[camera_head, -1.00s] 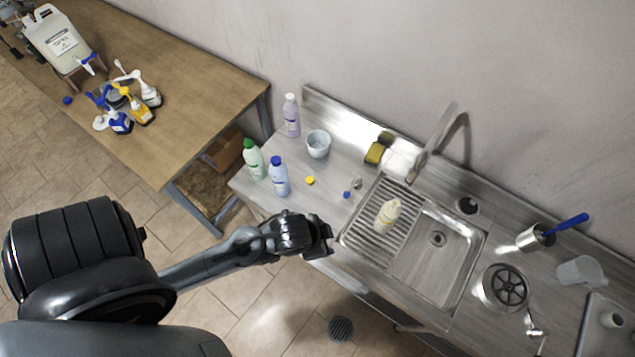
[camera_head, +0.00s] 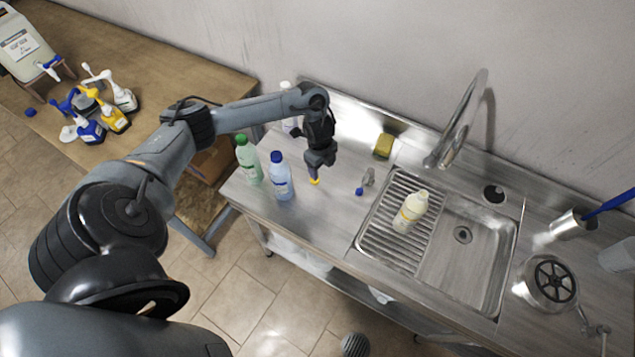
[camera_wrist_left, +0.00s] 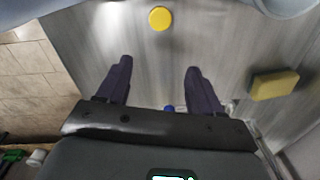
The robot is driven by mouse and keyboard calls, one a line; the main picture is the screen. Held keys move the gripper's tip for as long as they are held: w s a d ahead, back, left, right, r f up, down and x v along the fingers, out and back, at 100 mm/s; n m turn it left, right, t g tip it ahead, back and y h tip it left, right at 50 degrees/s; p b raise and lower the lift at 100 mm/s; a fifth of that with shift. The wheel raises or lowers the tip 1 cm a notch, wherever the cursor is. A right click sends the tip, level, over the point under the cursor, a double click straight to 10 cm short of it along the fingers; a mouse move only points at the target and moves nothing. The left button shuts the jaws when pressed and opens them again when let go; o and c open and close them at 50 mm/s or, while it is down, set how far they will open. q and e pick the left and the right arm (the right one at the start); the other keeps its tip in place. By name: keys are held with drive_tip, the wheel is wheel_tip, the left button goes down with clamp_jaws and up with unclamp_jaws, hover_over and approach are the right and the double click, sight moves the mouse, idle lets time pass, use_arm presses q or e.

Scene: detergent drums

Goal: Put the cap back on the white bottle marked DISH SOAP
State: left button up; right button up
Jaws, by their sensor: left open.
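The white bottle (camera_head: 410,212) with a yellowish label stands on the ribbed drainboard of the sink; its lettering is too small to read. A small yellow cap (camera_head: 314,181) lies on the steel counter left of the sink. My left gripper (camera_head: 314,172) points down right over the cap in the head view, its fingertips close to it. In the left wrist view the cap (camera_wrist_left: 160,18) lies ahead of the two spread, empty fingers (camera_wrist_left: 157,75), not between them. My right gripper is not in view.
Green-capped (camera_head: 248,158) and blue-capped (camera_head: 281,178) bottles stand left of my gripper. A small blue-ended item (camera_head: 360,191) lies right of it. The front counter is clear.

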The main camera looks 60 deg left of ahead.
use_arm(q)
drive_tip(key=a, duration=0.3)
drive_tip(key=shift+s+r+g, duration=0.3)
drive_tip(key=shift+s+r, duration=0.1)
wheel_tip(320, 180, down, 3)
drive_tip(key=shift+r+b, duration=0.1)
drive_tip(key=shift+b, duration=0.85)
drive_tip(key=shift+f, duration=1.4)
drive_tip(key=shift+f, duration=2.65)
drive_tip(key=shift+c, duration=0.5)
